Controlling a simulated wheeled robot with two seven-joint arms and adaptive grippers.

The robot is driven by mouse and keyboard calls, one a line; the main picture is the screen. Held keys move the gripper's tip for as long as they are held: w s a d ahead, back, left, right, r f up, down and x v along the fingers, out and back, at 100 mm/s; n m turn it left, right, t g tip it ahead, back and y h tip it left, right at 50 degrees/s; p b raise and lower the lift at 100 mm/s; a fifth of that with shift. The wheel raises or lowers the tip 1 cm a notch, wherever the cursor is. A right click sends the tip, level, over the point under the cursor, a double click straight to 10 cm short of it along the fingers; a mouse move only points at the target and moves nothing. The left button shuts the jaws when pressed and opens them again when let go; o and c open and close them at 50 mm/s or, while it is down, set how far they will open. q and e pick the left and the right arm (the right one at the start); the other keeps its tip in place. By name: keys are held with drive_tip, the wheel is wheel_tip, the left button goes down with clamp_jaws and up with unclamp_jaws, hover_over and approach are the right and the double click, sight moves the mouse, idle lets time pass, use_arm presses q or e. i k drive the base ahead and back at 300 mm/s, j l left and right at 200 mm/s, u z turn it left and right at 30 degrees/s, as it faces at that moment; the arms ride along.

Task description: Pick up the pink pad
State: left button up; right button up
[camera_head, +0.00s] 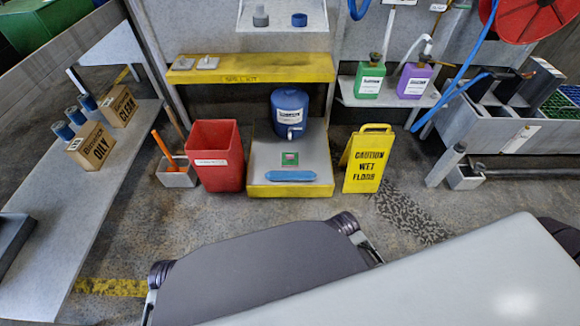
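A red bin (215,155) stands left of the platform, and a yellow wet-floor sign (368,160) stands right. A yellow shelf (250,68) is above. A bench (75,190) with boxes runs along the left. Open floor (235,215) lies before the platform.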

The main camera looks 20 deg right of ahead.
sight(289, 160)
drive_tip(key=i+l+z, duration=0.25)
drive_tip(key=l, duration=0.4)
drive_tip(key=i+l+z, duration=0.25)
drive_tip(key=i+l, duration=0.2)
drive_tip(key=i+l+z, duration=0.25)
drive_tip(key=i+l, duration=0.2)
drive_tip(key=l, duration=0.15)
